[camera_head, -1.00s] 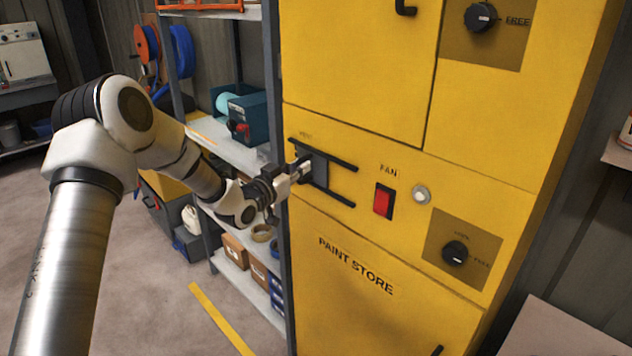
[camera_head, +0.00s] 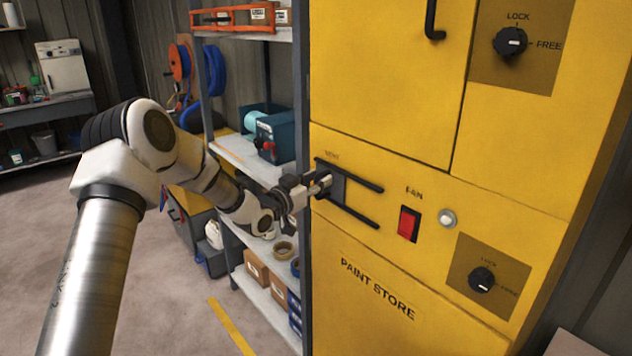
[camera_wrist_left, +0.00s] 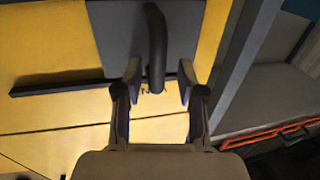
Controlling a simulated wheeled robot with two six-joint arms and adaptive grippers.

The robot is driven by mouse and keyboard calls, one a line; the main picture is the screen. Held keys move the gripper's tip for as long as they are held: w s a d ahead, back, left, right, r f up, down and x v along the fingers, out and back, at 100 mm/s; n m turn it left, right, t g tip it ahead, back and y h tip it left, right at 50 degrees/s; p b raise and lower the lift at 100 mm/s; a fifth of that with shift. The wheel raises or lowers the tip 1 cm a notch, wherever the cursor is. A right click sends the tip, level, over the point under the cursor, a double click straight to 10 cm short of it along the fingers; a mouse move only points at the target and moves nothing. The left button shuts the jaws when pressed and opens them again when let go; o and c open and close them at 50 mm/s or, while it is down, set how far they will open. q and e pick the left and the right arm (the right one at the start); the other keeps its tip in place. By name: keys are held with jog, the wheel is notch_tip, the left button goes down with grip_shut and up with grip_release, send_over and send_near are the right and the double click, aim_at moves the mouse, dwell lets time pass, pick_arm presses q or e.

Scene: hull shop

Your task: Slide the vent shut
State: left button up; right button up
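The vent is a dark grey sliding plate (camera_head: 338,188) between two black rails on the yellow cabinet front. It sits near the left ends of the rails, with bare yellow panel to its right. My left gripper (camera_head: 322,186) is at the plate. In the left wrist view, the plate (camera_wrist_left: 115,35) carries a dark bar handle (camera_wrist_left: 156,45). The fingers of the left gripper (camera_wrist_left: 157,88) stand apart on either side of the handle's end, with a visible gap on each side. My right gripper is not in view.
The upper rail (camera_head: 355,176) and lower rail (camera_head: 350,212) border the plate. A red fan switch (camera_head: 408,224), a round light button (camera_head: 447,218) and a lower knob (camera_head: 481,280) are to the right. A metal shelf post (camera_head: 303,120) stands close left of the cabinet.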

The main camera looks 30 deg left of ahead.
pick_arm(q)
jog(key=shift+s+a+f, duration=0.1)
jog(key=shift+f, duration=0.05)
jog(key=s+a, duration=0.1)
jog(key=s, duration=1)
jog(key=shift+s+a, duration=0.25)
jog(key=shift+s, duration=0.05)
jog(key=shift+a, duration=0.1)
